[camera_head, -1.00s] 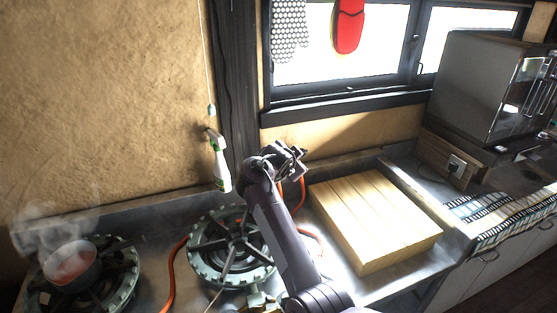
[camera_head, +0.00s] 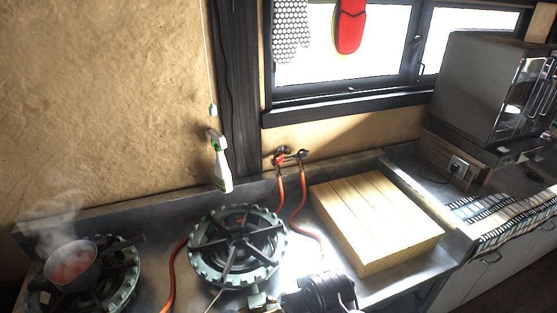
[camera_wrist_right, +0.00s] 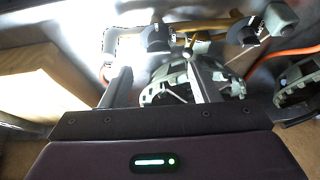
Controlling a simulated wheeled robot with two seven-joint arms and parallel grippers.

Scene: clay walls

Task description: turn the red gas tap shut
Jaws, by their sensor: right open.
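The red gas tap (camera_head: 281,158) is on a pipe low on the clay wall, below the window, with an orange hose running down from it. A dark-handled tap (camera_head: 302,154) is just to its right. The red tap is small here, and I cannot tell its handle's exact angle. My right arm shows dark at the bottom of the head view, well below the taps. In the wrist view my right gripper (camera_wrist_right: 158,84) is open and empty, its fingers apart in front of a burner. My left gripper is not in view.
Two burners (camera_head: 237,250) stand on the counter; a steaming red pan (camera_head: 71,265) is on the left one. A wooden block (camera_head: 376,219) lies right of the hoses. A spray bottle (camera_head: 220,165) hangs left of the taps. Black knobs (camera_wrist_right: 155,36) show on a yellow pipe.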

